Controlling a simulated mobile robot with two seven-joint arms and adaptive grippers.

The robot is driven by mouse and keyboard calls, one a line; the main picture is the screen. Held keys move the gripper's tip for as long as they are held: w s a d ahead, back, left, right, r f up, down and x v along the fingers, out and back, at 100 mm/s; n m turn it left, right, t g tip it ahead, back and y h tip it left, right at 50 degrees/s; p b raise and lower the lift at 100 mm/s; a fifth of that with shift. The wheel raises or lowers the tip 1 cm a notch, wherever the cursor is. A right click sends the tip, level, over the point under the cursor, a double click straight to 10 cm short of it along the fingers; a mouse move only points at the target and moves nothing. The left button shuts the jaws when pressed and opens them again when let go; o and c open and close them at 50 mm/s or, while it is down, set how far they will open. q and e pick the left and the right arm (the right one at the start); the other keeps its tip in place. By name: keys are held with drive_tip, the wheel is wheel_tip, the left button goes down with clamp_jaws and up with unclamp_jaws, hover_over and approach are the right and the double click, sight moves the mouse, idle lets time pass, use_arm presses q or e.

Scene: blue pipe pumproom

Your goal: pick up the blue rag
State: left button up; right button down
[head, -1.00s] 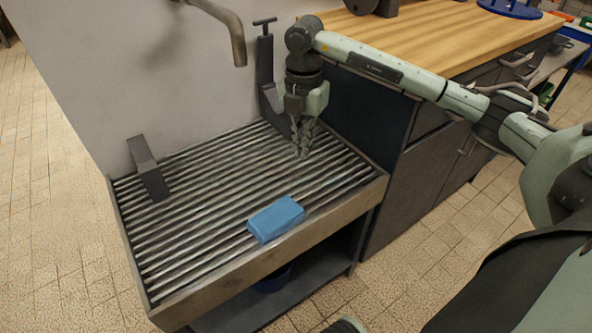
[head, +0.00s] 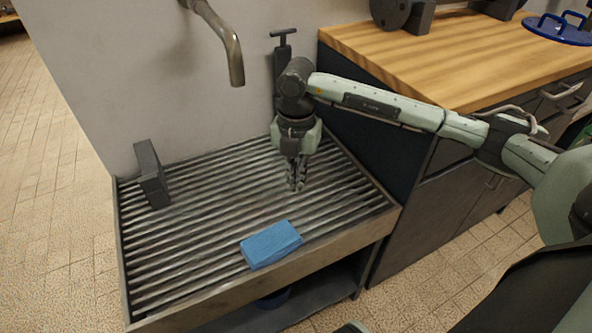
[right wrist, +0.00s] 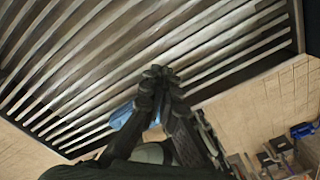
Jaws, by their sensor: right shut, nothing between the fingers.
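The blue rag (head: 271,244) is a folded block lying on the slatted metal rack (head: 150,269), near its front edge. My right gripper (head: 296,187) points down above the rack, behind and slightly right of the rag in the head view. Its fingers are shut and empty, apart from the rag. In the right wrist view the shut fingers (right wrist: 160,78) partly hide the rag (right wrist: 122,116), whose blue shows on both sides of them. My left gripper is in neither view.
A bent metal spout (head: 233,60) hangs from the wall above the rack. A dark bracket (head: 151,174) stands at the rack's left rear, and a T-handled post (head: 283,45) at the back. A wooden-topped cabinet (head: 420,55) adjoins the rack on the right.

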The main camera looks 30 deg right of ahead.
drive_tip(key=f, duration=0.5)
drive_tip(key=shift+s+a, duration=0.2)
drive_tip(key=shift+s+a+r+p, duration=0.1)
drive_tip(key=shift+s+a+p, duration=0.4)
drive_tip(key=shift+s+a, duration=0.3)
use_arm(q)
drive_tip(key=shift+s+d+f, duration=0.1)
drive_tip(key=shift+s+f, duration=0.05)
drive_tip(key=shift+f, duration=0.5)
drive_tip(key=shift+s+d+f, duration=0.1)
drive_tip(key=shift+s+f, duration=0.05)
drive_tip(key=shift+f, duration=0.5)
use_arm(e)
drive_tip(key=shift+s+a, duration=0.35)
drive_tip(key=shift+a, duration=0.1)
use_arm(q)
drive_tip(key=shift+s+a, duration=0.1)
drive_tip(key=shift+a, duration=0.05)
use_arm(e)
drive_tip(key=shift+a, duration=0.1)
